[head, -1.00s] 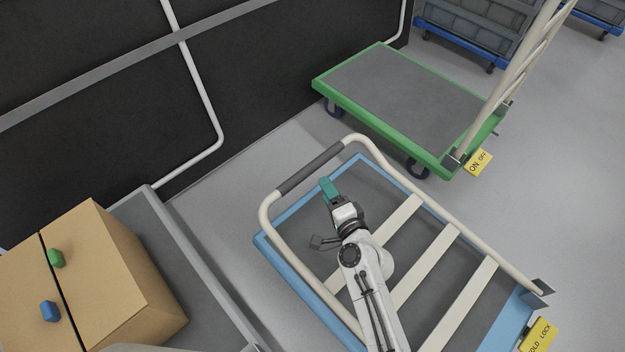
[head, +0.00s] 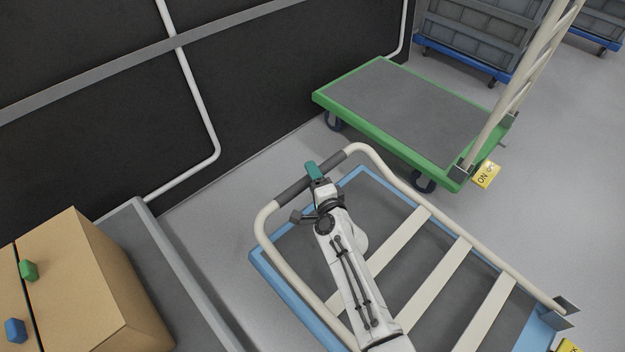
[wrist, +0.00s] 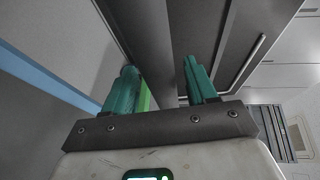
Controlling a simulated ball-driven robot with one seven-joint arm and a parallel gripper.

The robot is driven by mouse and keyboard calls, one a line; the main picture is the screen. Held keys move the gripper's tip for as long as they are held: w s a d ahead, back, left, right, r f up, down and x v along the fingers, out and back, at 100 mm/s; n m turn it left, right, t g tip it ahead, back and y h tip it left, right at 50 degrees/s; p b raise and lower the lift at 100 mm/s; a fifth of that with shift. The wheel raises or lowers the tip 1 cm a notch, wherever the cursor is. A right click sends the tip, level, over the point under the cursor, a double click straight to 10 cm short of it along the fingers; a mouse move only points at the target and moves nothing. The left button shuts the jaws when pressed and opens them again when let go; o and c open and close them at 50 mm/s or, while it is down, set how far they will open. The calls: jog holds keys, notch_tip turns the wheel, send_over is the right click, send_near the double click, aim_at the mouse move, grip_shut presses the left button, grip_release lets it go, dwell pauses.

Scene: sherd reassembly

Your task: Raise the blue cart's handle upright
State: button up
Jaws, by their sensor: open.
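The blue cart (head: 277,275) has a grey deck and a cream tube handle (head: 430,215) with crossbars. The handle is folded down low over the deck, its looped end at the cart's far left. A dark grey grip (head: 331,163) covers part of that end bar. My gripper (head: 314,172) is at the middle of this grip, its teal fingers overlapping it. In the wrist view my gripper (wrist: 159,66) is open, and the dark grip (wrist: 150,35) shows between the two fingers. I cannot tell whether either finger touches it.
A green cart (head: 400,108) with its handle raised stands behind, close to the blue cart. Cardboard boxes (head: 95,280) sit on a grey platform (head: 165,245) at left. A dark wall with a white pipe (head: 200,100) runs behind. A yellow tag (head: 486,174) is by the green cart.

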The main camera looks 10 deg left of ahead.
jog(key=shift+w+a, duration=0.2)
jog(key=shift+w, duration=0.1)
grip_shut()
dwell(0.5)
